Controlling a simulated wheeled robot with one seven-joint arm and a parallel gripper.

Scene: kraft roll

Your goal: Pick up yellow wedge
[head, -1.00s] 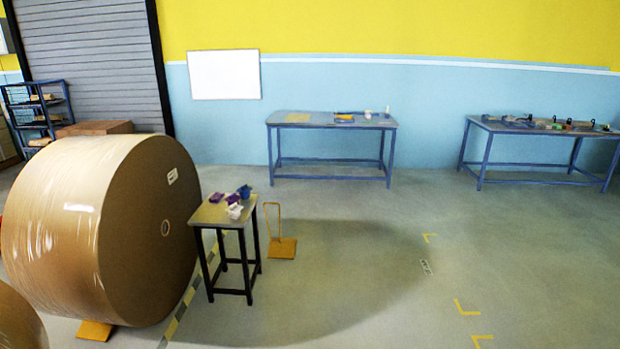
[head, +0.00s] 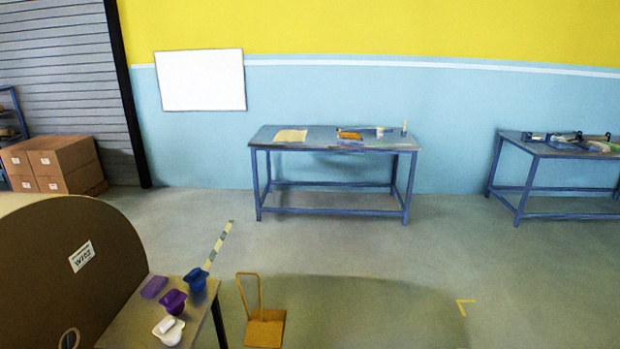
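A yellow-orange wedge (head: 265,331) with a tall thin loop handle (head: 249,291) is on the floor at the lower middle of the head view. It stands just right of a small table, apart from it. Its lower edge is near the bottom of the picture. My gripper is not in view.
A big kraft roll (head: 70,240) fills the lower left. The small table (head: 125,325) beside it bears purple, blue and white items. A blue-framed workbench (head: 300,148) stands at the wall, another bench (head: 555,150) at right. Cardboard boxes (head: 55,163) are at left. The middle floor is clear.

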